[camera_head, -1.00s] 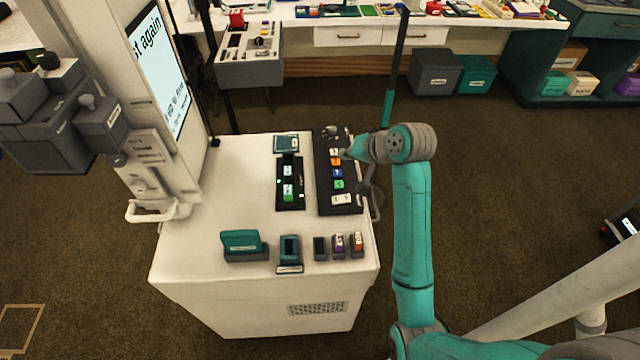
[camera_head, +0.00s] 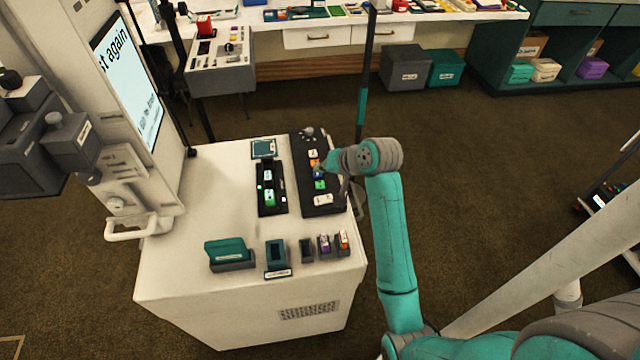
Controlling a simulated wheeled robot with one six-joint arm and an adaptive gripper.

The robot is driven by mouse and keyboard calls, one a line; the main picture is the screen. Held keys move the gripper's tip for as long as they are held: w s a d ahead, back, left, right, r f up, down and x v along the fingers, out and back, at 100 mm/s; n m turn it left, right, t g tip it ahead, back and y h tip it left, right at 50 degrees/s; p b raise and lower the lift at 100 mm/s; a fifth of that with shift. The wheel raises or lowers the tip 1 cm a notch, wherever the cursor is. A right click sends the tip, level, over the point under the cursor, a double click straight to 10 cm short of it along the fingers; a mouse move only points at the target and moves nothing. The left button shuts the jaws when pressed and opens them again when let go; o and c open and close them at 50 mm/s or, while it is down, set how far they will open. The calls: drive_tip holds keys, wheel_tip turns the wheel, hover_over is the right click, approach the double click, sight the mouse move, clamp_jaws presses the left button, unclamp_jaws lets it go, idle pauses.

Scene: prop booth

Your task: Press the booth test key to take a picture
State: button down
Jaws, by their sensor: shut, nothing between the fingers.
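A dark key panel (camera_head: 308,207) lies on the right of the white booth counter (camera_head: 222,180). It carries a column of small keys: a white key (camera_head: 313,153), an orange key (camera_head: 314,162), a blue key (camera_head: 317,174), a green key (camera_head: 320,185) and a wide white key (camera_head: 323,200). Their labels are too small to read, so I cannot tell which is the test key. My gripper (camera_head: 323,168) is shut and empty, reaching in from the right beside the orange and blue keys. Its tips are small and partly hidden; contact cannot be told.
The booth screen (camera_head: 130,75) stands at the left. A second dark panel (camera_head: 267,208) with green-lit keys lies left of the key panel. A teal holder (camera_head: 228,252) and small blocks line the counter's front. A dark pole (camera_head: 366,70) rises behind. Open floor lies right.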

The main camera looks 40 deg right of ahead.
sight(322, 185)
drive_tip(key=shift+f, duration=1.9)
drive_tip(key=shift+f, duration=0.35)
drive_tip(key=shift+f, duration=0.45)
idle(0.6)
drive_tip(key=shift+r, duration=0.85)
drive_tip(key=shift+r, duration=0.15)
drive_tip(key=shift+r, duration=2.35)
